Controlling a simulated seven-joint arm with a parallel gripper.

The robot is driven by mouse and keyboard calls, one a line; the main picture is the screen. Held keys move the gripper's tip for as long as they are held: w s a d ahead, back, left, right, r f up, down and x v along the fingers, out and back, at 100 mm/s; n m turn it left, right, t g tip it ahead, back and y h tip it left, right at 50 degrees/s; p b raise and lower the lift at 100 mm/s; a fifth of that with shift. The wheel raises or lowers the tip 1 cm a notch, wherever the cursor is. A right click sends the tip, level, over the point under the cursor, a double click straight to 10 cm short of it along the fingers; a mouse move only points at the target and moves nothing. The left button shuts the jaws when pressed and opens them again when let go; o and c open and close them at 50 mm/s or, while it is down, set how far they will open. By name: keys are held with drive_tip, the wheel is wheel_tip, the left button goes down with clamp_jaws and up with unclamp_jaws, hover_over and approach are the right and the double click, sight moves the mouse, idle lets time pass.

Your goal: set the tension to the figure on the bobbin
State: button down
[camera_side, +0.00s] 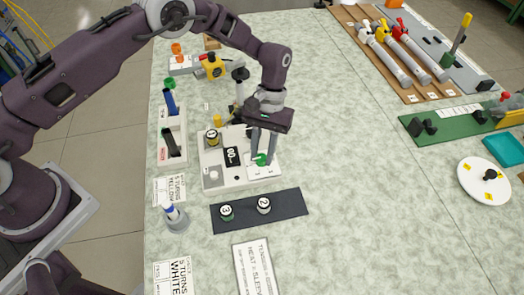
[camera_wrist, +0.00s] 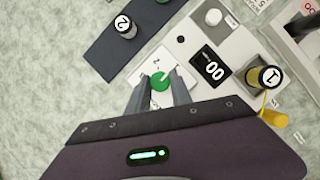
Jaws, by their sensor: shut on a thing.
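My gripper (camera_side: 263,150) points down at the right end of a white-grey unit (camera_side: 212,184) and is shut on its green knob (camera_side: 262,160). In the wrist view the knob (camera_wrist: 160,81), with a pale pointer line, sits between the fingertips (camera_wrist: 160,88). The unit's black display (camera_side: 231,156) reads 00 in the wrist view (camera_wrist: 211,68). A bobbin marked 1 (camera_side: 213,138) stands on the unit, with yellow below its top in the wrist view (camera_wrist: 265,80). Bobbins marked 3 (camera_side: 227,212) and 2 (camera_side: 264,205) stand upright on a dark mat (camera_side: 290,204).
A card headed tension (camera_side: 256,270) lies in front of the mat. A holder with a blue-and-white piece (camera_side: 175,218) and a rack (camera_side: 172,135) stand left. Rods on a brown board (camera_side: 375,55), a green stand (camera_side: 450,125) and a white disc (camera_side: 484,182) are right. The middle right table is clear.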

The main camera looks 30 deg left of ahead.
drive_tip(key=shift+m, duration=0.4)
drive_tip(key=c, duration=1.1)
unclamp_jaws()
drive_tip(key=shift+c, duration=0.2)
drive_tip(key=v, duration=0.7)
drive_tip(key=shift+w+d+r, duration=0.1)
drive_tip(key=shift+r, duration=0.05)
